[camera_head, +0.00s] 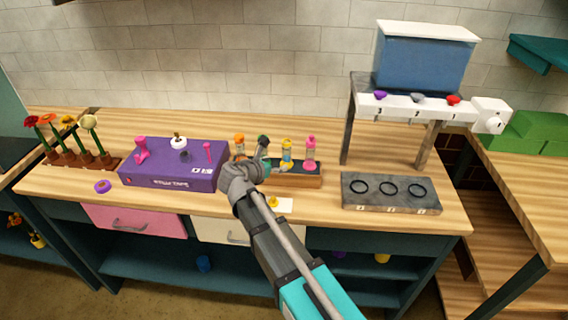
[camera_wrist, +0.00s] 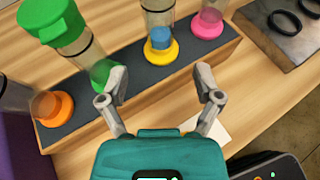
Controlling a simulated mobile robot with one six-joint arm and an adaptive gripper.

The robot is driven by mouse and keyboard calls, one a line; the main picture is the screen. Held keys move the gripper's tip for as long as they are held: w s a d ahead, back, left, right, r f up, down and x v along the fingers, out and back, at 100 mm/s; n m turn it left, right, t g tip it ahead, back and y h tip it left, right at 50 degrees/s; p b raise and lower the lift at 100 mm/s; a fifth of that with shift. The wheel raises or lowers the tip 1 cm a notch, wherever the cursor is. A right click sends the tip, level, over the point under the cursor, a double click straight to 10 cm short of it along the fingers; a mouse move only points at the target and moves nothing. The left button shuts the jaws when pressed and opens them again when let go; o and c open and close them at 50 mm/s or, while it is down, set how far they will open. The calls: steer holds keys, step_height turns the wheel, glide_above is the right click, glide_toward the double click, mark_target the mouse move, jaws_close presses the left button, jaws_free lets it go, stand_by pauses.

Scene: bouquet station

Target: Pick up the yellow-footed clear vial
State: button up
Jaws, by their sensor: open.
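The yellow-footed clear vial (camera_wrist: 158,24) stands in a wooden rack with a dark top (camera_wrist: 127,64). Blue contents show just above its yellow foot, and its upper end is cut off in the wrist view. It also shows in the head view (camera_head: 287,156), between the green and pink vials. My gripper (camera_wrist: 163,84) is open and empty. Its fingers are spread wide at the near side of the rack, apart from the vial. In the head view my gripper (camera_head: 258,168) partly hides the rack's left part.
Green-footed (camera_wrist: 80,48) and pink-footed (camera_wrist: 208,22) vials flank the yellow one; an orange-footed vial (camera_wrist: 50,106) stands at the left end. A purple box (camera_head: 172,168) is left of the rack. A grey slab with rings (camera_head: 390,202) lies right. The counter in front is mostly clear.

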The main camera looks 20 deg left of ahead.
mark_target(284, 161)
steer(key=shift+x, duration=0.8)
steer(key=shift+b+x, duration=1.05)
steer(key=shift+x, duration=1)
steer(key=shift+w+d+f, duration=0.15)
steer(key=shift+w+f, duration=0.15)
steer(key=shift+w, duration=0.15)
steer(key=shift+s, duration=0.1)
jaws_close()
